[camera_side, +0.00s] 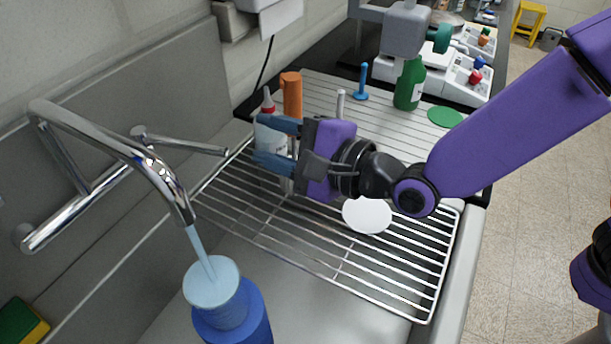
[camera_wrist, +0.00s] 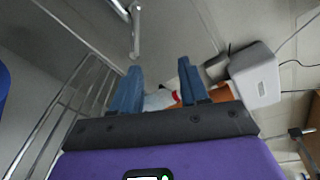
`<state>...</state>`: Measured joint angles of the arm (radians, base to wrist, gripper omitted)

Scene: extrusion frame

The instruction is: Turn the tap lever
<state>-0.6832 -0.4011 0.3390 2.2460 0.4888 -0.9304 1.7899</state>
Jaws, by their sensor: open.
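The chrome tap (camera_side: 120,147) is mounted on the wall at the left, and a pale blue stream runs from its spout. Its lever (camera_side: 185,145) is a thin chrome rod pointing right, towards my gripper (camera_side: 264,143). My gripper is open and empty, with two blue fingers just right of the lever's free end and apart from it. In the wrist view, the lever (camera_wrist: 135,32) shows beyond the fingers of my gripper (camera_wrist: 159,80), near the left finger. The stream enters a blue container (camera_side: 228,310) below the spout, whose top looks full of light blue liquid.
A wire rack (camera_side: 345,265) spans the sink below my gripper. A white bottle with a red cap (camera_side: 268,104) and an orange cylinder (camera_side: 291,92) stand close behind the fingers. A green bottle (camera_side: 408,85) stands farther back. A yellow-green sponge (camera_side: 20,322) lies at lower left.

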